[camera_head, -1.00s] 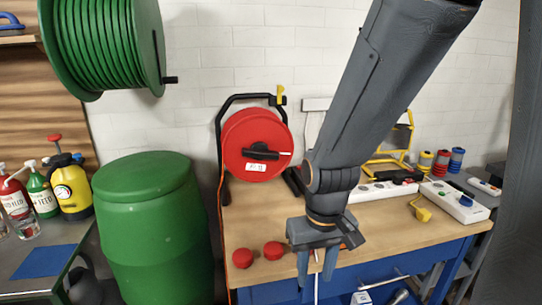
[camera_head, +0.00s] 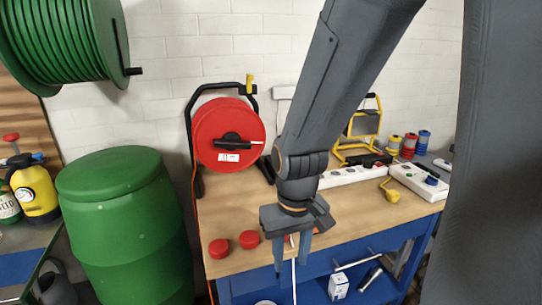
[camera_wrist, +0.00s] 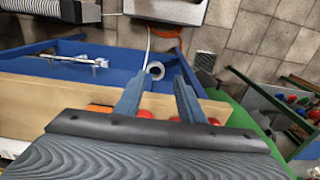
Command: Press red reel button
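The red cable reel (camera_head: 229,135) stands upright in a black frame at the back of the bench, with a black handle and a white label on its face. Two round red button-like knobs, the left one (camera_head: 219,248) and the right one (camera_head: 249,239), sit at the bench's front left edge. I cannot tell which is the reel button. My gripper (camera_head: 291,265) points down at the front edge, right of both knobs. Its fingers are apart and empty. In the wrist view the open fingers (camera_wrist: 160,78) show, with red parts (camera_wrist: 205,121) partly hidden behind the gripper body.
A green barrel (camera_head: 124,225) stands left of the bench (camera_head: 350,215). White power strips (camera_head: 352,176) and a yellow work lamp (camera_head: 362,128) are at the right. A tape roll (camera_wrist: 155,70) shows beyond my fingers. A green hose reel (camera_head: 65,40) hangs upper left.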

